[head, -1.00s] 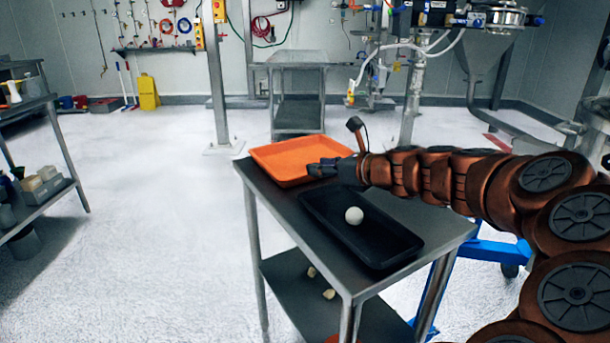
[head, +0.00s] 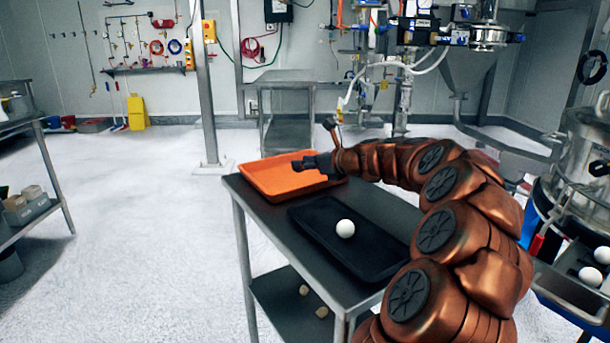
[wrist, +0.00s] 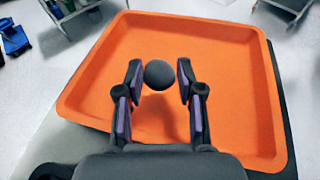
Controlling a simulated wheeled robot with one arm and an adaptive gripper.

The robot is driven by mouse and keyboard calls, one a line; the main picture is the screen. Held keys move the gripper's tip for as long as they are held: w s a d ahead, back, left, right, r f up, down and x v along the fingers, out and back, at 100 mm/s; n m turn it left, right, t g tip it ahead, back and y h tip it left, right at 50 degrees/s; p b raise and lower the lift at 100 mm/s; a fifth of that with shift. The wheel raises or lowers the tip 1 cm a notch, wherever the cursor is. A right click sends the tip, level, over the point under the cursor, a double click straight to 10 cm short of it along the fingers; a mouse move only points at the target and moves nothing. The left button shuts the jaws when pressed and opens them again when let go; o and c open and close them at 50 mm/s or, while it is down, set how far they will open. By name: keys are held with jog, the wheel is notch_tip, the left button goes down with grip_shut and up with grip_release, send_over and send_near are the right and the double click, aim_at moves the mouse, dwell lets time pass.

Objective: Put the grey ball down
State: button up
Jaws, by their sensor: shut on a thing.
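The grey ball (wrist: 159,75) is dark and round. In the wrist view it sits between the two fingertips of my gripper (wrist: 158,84), which is shut on it. The orange tray (wrist: 230,38) fills most of that view beneath the ball. I cannot tell whether the ball touches the tray floor. In the head view my gripper (head: 303,164) is over the orange tray (head: 262,185), and the ball cannot be made out there.
A black tray (head: 310,232) with a white ball (head: 345,228) lies on the same steel table (head: 236,188). Two tan pieces (head: 321,312) lie on its lower shelf. More white balls (head: 592,276) are at the right by a metal machine (head: 595,150).

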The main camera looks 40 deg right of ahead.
aim_at(305, 183)
jog(key=shift+w+d+f, duration=0.1)
jog(key=shift+w+d, duration=0.4)
jog(key=shift+w, duration=0.25)
jog(key=shift+w+f+b, duration=0.1)
jog(key=shift+f+b, duration=0.2)
jog(key=shift+f, duration=0.05)
jog(key=shift+f+b, duration=0.55)
jog(key=shift+f, duration=0.8)
jog(key=shift+f, duration=0.1)
jog(key=o, duration=0.9)
jog(key=shift+o, duration=0.2)
jog(key=shift+d, duration=0.1)
jog(key=p+v, duration=0.2)
jog(key=v, duration=1)
